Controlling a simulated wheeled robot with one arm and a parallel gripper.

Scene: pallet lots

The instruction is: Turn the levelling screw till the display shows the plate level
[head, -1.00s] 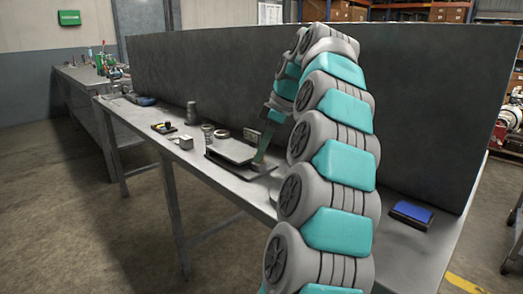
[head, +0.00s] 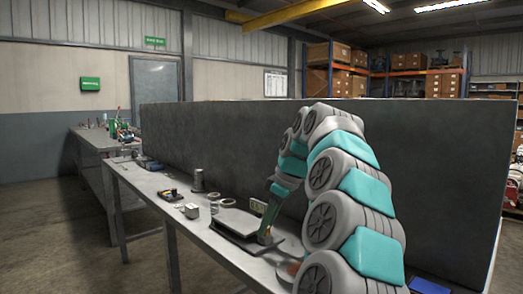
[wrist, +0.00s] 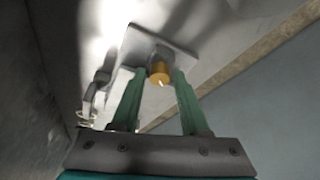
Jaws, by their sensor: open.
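A flat grey plate (head: 238,222) lies on a dark base on the bench in the head view. A small box with a pale face (head: 258,206), perhaps the display, stands behind it; its reading is too small to make out. My gripper (head: 265,238) is at the plate's right end, pointing down. In the wrist view, a brass-coloured screw (wrist: 160,75) lies between the tips of my open green fingers (wrist: 158,88), with the grey plate (wrist: 136,44) beyond. I cannot tell whether either finger touches the screw.
Cans and rings (head: 214,202), a small metal block (head: 191,211) and a dark tray (head: 170,195) stand left of the plate. A tall grey panel (head: 220,150) runs behind the bench. A blue item (head: 430,286) lies at lower right.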

